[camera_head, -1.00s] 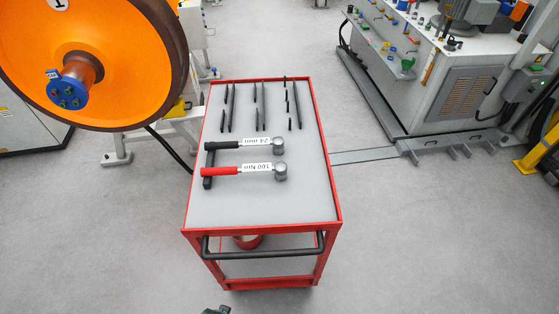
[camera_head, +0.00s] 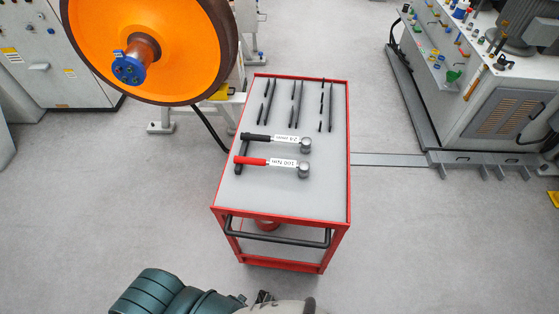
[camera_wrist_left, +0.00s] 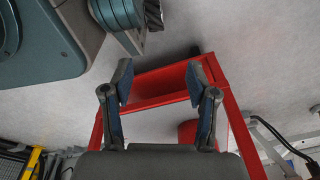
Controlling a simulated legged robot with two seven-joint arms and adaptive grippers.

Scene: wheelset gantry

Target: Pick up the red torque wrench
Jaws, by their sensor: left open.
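The red torque wrench (camera_head: 252,160) lies flat on the grey top of a red cart, in the head view. It has a red handle, a white label reading 100 Nm and a round silver head at its right end. My left arm comes in at the bottom of the head view, short of the cart's near side and well away from the wrench. In the left wrist view my left gripper (camera_wrist_left: 160,82) is open and empty, with red cart frame parts beyond its fingers. The wrench is not visible in that view. My right gripper is not in view.
A black-handled wrench (camera_head: 258,136) labelled 24 mm lies just behind the red one. Several thin dark tools lie at the back of the cart (camera_head: 349,190). A black handle bar (camera_head: 277,238) crosses its near side. An orange wheel (camera_head: 165,45) stands at the back left.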

